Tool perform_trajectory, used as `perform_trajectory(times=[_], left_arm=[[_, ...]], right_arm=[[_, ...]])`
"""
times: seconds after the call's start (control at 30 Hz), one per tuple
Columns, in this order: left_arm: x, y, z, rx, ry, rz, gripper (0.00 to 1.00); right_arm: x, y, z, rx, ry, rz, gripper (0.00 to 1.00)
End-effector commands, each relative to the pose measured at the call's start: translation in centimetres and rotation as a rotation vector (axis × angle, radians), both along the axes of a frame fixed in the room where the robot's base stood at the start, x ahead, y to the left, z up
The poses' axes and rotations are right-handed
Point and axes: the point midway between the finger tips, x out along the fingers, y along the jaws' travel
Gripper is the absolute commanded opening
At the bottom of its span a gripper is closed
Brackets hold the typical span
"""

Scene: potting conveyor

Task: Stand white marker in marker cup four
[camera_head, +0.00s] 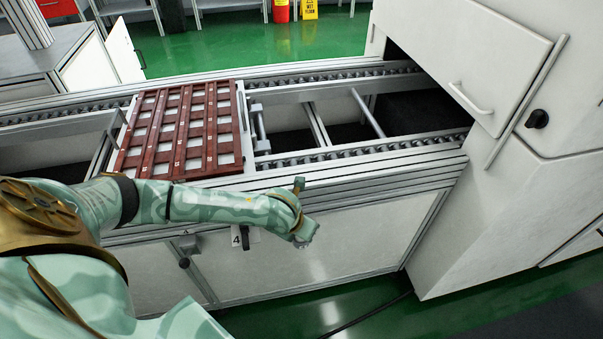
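A label with the number 4 (236,237) is on the front of the conveyor frame. A small dark piece (254,234) shows just right of it, below my forearm; I cannot tell whether it is marker cup four. My mint-green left arm comes in from the left across the conveyor's front edge. Its hand end (302,222) is right of the label and in front of the side panel. The fingers are too small and turned away to tell whether they are open or shut. I cannot make out a white marker. My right gripper is out of view.
A reddish-brown grid tray (178,168) lies on the roller conveyor (350,150). A white machine housing (530,190) with a handled door stands at the right. A dark clamp-like fitting (186,250) sits on the front frame. Green floor is open in front.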

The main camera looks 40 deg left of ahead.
Motion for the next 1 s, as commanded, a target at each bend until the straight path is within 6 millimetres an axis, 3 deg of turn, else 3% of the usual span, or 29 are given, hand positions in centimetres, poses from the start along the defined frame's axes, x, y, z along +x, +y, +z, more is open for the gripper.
perform_trajectory(times=[0.53,0.57,0.63,1.0], left_arm=[[-0.01,-0.05,-0.94,-0.001,0.001,-0.001,0.0],[0.0,-0.05,-0.9,0.0,0.0,-0.001,0.31],[0.0,-0.05,-0.87,-0.001,0.0,0.0,0.51],[-0.23,-0.03,-0.15,-0.001,-0.001,0.0,0.51]], right_arm=[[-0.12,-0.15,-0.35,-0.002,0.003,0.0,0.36],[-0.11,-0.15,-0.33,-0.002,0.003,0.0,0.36],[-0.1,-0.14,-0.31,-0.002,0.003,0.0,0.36],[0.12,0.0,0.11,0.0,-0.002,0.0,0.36]])
